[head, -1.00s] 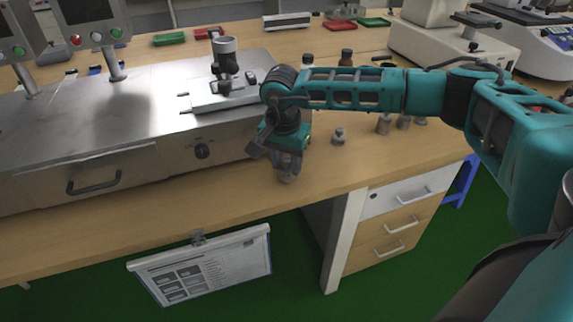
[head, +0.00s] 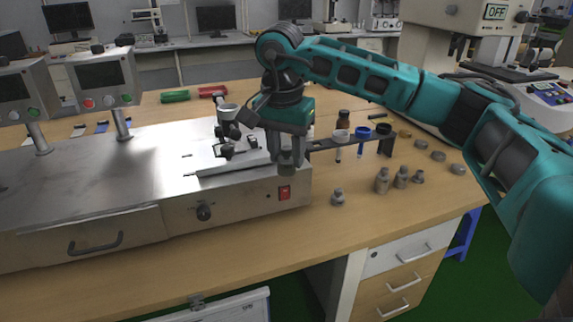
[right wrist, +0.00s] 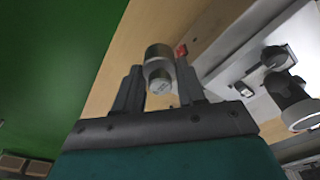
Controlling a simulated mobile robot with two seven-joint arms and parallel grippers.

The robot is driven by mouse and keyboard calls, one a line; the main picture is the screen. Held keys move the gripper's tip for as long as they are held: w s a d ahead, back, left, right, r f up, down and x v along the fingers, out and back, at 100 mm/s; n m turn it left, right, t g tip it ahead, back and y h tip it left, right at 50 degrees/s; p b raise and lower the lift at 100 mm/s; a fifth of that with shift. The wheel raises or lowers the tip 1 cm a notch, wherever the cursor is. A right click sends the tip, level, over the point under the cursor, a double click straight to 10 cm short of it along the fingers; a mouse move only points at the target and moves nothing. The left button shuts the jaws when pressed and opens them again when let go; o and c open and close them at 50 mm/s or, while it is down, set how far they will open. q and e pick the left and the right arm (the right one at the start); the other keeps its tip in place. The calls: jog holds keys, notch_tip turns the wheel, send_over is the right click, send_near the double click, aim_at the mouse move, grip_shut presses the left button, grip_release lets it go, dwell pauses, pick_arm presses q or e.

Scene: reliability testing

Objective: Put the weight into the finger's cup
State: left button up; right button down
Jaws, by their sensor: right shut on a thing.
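My right gripper (head: 289,158) is shut on a small grey metal weight (head: 287,169). It holds the weight up in front of the right end of the steel machine (head: 150,235). In the right wrist view the weight (right wrist: 158,60) sits between the two dark fingers (right wrist: 158,88). The finger device stands on the machine's top, left of the gripper, with a grey cup (head: 228,112) at its upper end. The cup also shows at the right of the right wrist view (right wrist: 302,114). The weight is apart from the cup. My left gripper is not in view.
Several other weights (head: 382,181) stand on the wooden table right of the machine. A dark rack (head: 330,143) with small cups is behind them. Two monitors on posts (head: 104,79) stand at the left. A red switch (head: 285,192) is on the machine's front.

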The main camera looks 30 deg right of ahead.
aim_at(286, 176)
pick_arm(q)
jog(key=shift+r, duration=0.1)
pick_arm(e)
jog(key=shift+r, duration=0.1)
jog(key=shift+f+b, duration=0.45)
jog(key=shift+f, duration=0.25)
jog(key=shift+f+b, duration=0.45)
jog(key=shift+f, duration=0.3)
jog(key=shift+f+b, duration=0.95)
jog(key=shift+f, duration=0.55)
jog(key=shift+f+b, duration=2.95)
jog(key=shift+f, duration=1.8)
jog(key=shift+f+b, duration=0.5)
jog(key=shift+f, duration=0.35)
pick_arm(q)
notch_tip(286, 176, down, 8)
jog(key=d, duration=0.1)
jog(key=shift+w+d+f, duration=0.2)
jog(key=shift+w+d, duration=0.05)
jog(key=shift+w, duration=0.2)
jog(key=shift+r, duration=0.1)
